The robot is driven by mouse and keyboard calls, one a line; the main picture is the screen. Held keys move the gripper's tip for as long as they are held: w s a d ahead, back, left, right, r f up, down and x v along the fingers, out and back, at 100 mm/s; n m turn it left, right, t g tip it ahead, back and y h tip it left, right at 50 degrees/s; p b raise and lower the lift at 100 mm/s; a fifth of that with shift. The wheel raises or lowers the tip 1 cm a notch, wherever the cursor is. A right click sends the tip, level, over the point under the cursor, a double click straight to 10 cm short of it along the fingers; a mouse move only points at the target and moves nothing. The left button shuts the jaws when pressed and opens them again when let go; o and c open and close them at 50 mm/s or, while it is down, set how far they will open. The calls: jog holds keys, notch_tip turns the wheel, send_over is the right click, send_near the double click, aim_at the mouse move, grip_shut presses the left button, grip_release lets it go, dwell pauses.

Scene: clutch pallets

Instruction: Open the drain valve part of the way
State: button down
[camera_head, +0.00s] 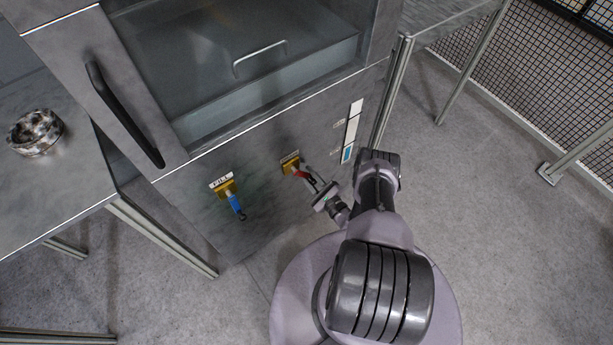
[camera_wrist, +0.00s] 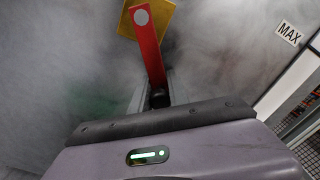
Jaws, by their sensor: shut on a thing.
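The drain valve has a red lever (camera_head: 300,173) on a brass-coloured body (camera_head: 289,162), low on the grey cabinet front. In the wrist view the red lever (camera_wrist: 149,50) hangs from the brass plate (camera_wrist: 160,17), slanting slightly down to the right. My gripper (camera_head: 313,184) is at the lever's lower end. In the wrist view my gripper (camera_wrist: 158,96) is shut on the lever's end, whose tip is partly hidden between the fingers. The valve's label is too small to read.
A blue-handled valve (camera_head: 235,203) marked FILL (camera_head: 220,182) is to the left, its handle pointing down. A level gauge (camera_head: 352,130) is to the right, with blue near its bottom; a MAX label (camera_wrist: 288,33) shows beside it. A table (camera_head: 60,190) stands left.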

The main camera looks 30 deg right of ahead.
jog(key=shift+d+r, duration=0.1)
dwell(0.5)
jog(key=c, duration=1.3)
grip_release()
jog(key=shift+s, duration=0.1)
jog(key=s, duration=1.7)
jog(key=shift+s+d, duration=0.2)
jog(key=shift+d, duration=0.1)
